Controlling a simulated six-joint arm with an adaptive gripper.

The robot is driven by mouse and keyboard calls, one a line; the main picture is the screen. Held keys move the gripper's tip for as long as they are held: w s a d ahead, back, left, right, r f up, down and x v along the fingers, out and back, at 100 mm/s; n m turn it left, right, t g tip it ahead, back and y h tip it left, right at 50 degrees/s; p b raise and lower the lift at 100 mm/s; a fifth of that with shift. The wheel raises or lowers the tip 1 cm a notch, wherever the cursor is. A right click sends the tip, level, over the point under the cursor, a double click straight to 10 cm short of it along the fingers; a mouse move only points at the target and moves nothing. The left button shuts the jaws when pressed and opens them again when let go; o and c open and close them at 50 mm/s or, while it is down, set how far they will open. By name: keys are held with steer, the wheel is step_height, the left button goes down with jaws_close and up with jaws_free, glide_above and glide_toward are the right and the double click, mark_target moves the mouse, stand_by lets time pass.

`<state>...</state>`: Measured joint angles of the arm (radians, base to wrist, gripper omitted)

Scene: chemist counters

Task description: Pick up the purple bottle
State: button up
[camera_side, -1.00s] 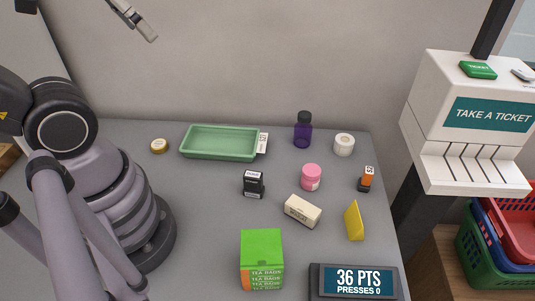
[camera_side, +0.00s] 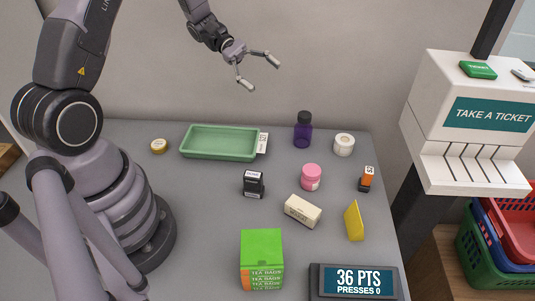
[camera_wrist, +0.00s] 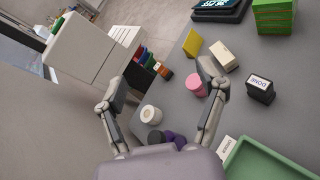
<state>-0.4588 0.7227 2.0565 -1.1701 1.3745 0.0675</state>
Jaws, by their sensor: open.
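The purple bottle (camera_side: 303,131) has a dark cap and stands upright near the back right of the grey counter. In the wrist view the purple bottle (camera_wrist: 174,138) shows at the bottom, partly hidden by the gripper's body. My gripper (camera_side: 259,74) is open and empty, above the counter and up to the left of the bottle in the side view. In the wrist view the open fingers of my gripper (camera_wrist: 162,100) spread wide, with nothing between their pads.
A white roll (camera_side: 344,145) stands close right of the bottle. A green tray (camera_side: 220,157) lies to its left, a pink jar (camera_side: 311,177) in front. A black stamp (camera_side: 253,184), cream block (camera_side: 302,211), yellow wedge (camera_side: 354,220) and green tea box (camera_side: 262,258) stand nearer the front.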

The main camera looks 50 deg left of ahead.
steer(key=w+a+f+n+t+h, duration=0.1)
steer(key=w+a+f+n+t, duration=0.35)
steer(key=f, duration=0.35)
steer(key=n+t+y, duration=0.2)
steer(key=n+t, duration=0.4)
steer(key=n, duration=0.1)
glide_toward(304, 115)
steer(key=v, duration=0.3)
steer(key=shift+s+a+f, duration=0.1)
steer(key=shift+a+f, duration=0.05)
steer(key=shift+a, duration=0.2)
steer(key=shift+d+f+n, duration=0.15)
steer(key=shift+f+n, duration=0.05)
steer(key=shift+n, duration=0.05)
steer(key=x, duration=1.3)
steer(key=shift+w+f, duration=0.15)
steer(key=shift+w, duration=0.1)
steer(key=c, duration=1.2)
